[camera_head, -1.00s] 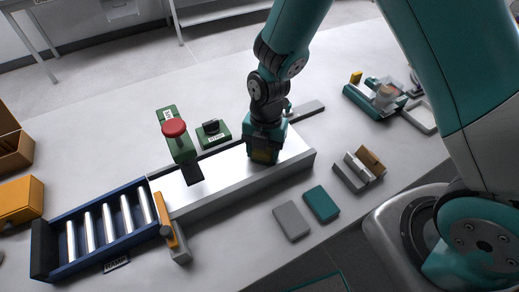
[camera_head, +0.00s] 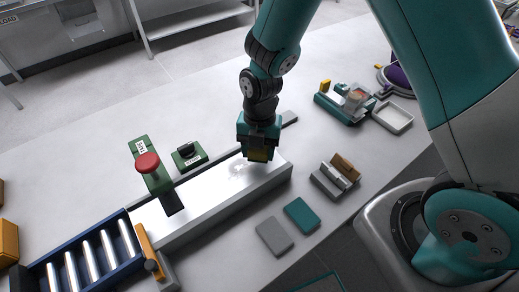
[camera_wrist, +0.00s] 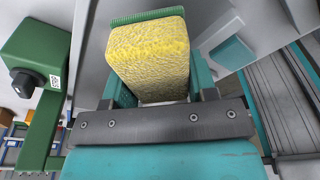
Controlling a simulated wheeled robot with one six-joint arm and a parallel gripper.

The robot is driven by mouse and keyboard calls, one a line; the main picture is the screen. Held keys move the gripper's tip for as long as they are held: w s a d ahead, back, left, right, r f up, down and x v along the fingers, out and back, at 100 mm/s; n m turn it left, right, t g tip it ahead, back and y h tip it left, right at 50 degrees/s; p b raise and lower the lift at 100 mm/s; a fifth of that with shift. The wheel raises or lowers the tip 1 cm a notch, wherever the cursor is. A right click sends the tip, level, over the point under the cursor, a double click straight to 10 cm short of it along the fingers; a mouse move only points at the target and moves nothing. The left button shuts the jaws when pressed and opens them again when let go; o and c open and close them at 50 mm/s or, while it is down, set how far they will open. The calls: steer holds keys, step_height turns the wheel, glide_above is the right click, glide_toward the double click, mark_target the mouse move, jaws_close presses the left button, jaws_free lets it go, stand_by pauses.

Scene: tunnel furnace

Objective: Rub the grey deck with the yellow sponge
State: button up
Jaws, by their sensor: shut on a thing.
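The pale grey deck (camera_head: 203,193) is a long, flat, raised slab running diagonally across the table in the head view. My gripper (camera_head: 258,146) is over its far right end, pointing down. It is shut on the yellow sponge (camera_head: 258,156), whose lower part shows below the fingers. In the wrist view the yellow sponge (camera_wrist: 150,55) with a green layer along one edge is between the fingers of my gripper (camera_wrist: 155,92). Whether the sponge touches the deck cannot be told. A brighter patch shows on the deck just left of the sponge.
A green post with a red button (camera_head: 148,163) and a small green switch box (camera_head: 188,156) stand along the deck's far side. A blue roller ramp (camera_head: 90,255) adjoins its left end. Grey (camera_head: 274,236) and teal (camera_head: 301,215) pads lie in front.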

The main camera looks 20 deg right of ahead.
steer(key=shift+r+p, duration=1.2)
steer(key=shift+r, duration=0.7)
